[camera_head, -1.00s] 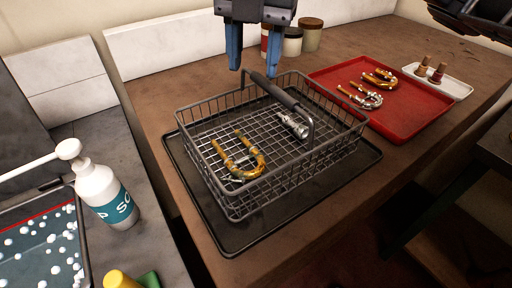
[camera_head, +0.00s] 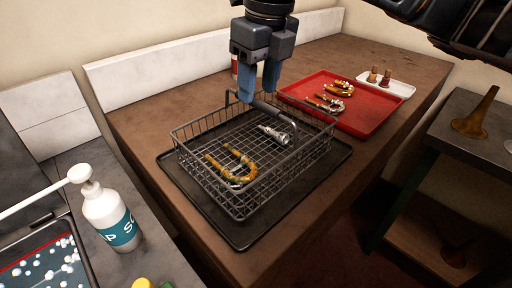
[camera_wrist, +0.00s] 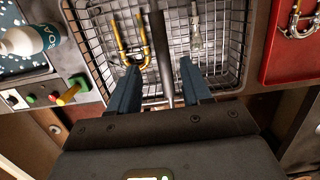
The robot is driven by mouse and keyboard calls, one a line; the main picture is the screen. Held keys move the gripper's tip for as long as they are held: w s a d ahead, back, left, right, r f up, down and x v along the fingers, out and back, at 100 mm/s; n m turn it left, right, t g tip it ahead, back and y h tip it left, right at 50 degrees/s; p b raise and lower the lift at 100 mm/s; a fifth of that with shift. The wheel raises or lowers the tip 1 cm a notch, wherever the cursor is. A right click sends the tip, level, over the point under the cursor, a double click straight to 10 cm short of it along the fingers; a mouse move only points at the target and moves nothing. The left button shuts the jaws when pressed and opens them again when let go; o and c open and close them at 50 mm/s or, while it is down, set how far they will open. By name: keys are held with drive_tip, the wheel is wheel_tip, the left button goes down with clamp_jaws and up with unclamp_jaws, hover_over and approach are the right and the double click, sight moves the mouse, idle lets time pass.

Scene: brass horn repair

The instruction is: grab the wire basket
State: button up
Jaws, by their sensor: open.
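The grey wire basket (camera_head: 238,206) sits on a dark tray (camera_head: 243,240) on the brown bench. Its dark handle (camera_head: 277,115) arches across the top. Inside lie a brass U-shaped tube (camera_head: 236,176) and a silver mouthpiece-like part (camera_head: 274,134). My gripper (camera_head: 258,94) is open, fingers pointing down, at the handle's far end. In the wrist view the handle (camera_wrist: 160,45) runs between the two open fingers of my gripper (camera_wrist: 159,67), and neither finger appears to touch it. The fingers hide part of the basket's far rim in the head view.
A red tray (camera_head: 370,122) with brass tubes and a white dish (camera_head: 392,88) lie right of the basket. A soap bottle (camera_head: 110,215) stands at left beside a sink of suds (camera_head: 45,262). A white backboard (camera_head: 150,78) runs along the bench's rear.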

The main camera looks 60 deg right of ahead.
sight(258, 100)
drive_tip(key=shift+w+d+f+p, duration=0.1)
drive_tip(key=shift+f, duration=0.65)
drive_tip(key=shift+w+d+f+p, duration=0.1)
drive_tip(key=shift+w+d+f, duration=0.05)
drive_tip(key=shift+f, duration=0.65)
drive_tip(key=shift+w+d+f+p, duration=0.1)
drive_tip(key=shift+f, duration=0.65)
drive_tip(key=shift+c, duration=0.4)
clamp_jaws()
